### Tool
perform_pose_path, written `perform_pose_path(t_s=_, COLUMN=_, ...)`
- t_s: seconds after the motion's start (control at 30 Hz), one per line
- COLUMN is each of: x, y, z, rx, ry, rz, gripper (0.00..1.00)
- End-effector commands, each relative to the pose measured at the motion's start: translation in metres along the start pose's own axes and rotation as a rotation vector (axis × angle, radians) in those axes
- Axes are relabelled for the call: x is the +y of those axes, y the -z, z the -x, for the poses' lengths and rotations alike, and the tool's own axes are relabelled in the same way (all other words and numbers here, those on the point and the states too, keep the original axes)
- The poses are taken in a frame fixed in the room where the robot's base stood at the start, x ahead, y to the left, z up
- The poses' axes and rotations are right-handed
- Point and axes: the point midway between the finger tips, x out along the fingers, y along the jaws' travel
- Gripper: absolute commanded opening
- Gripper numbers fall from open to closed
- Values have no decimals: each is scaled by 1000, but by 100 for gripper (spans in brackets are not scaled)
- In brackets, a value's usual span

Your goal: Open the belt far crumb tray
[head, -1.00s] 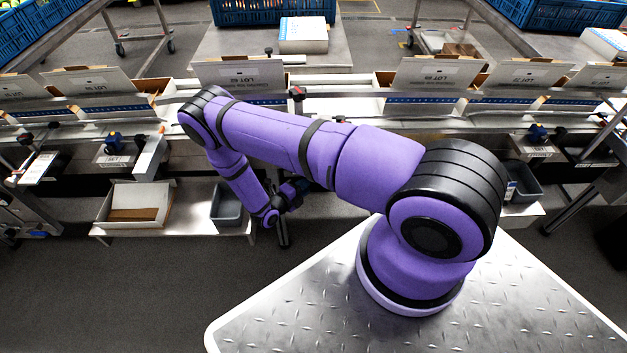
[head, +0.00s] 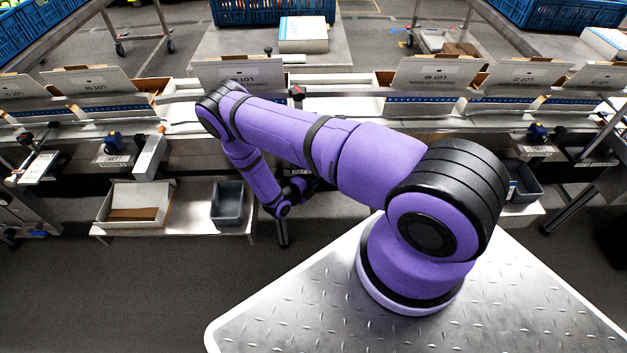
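My gripper (head: 300,187) is a small dark shape at the end of my purple arm, beneath the conveyor frame in the middle of the head view. My wrist and forearm partly cover it, and its fingers are too small and dark to read. A small pale label (head: 298,171) shows just above it, on the dark area under the belt; its words are not legible. I cannot make out the crumb tray itself, or whether my gripper touches it.
A low shelf (head: 180,226) at left holds a white open box (head: 134,205) and a grey bin (head: 228,204). Another grey bin (head: 523,183) stands at right. The conveyor (head: 345,106) with open LOT cartons (head: 431,73) runs across. The floor at lower left is clear.

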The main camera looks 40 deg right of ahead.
Motion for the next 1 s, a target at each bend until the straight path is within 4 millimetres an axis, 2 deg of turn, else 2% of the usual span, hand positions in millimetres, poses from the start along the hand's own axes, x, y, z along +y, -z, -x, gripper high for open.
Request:
perform_pose_path(t_s=0.17, x=2, y=4, z=5, rx=-2, ry=-1, rz=1, gripper=0)
perform_pose_path(t_s=0.27, x=4, y=14, z=15, rx=-2, ry=-1, rz=3, gripper=0)
perform_pose_path(t_s=0.7, x=24, y=86, z=88, rx=-4, ry=-1, rz=2, gripper=0)
perform_pose_path(t_s=1.0, x=32, y=112, z=114, rx=-2, ry=-1, rz=1, gripper=0)
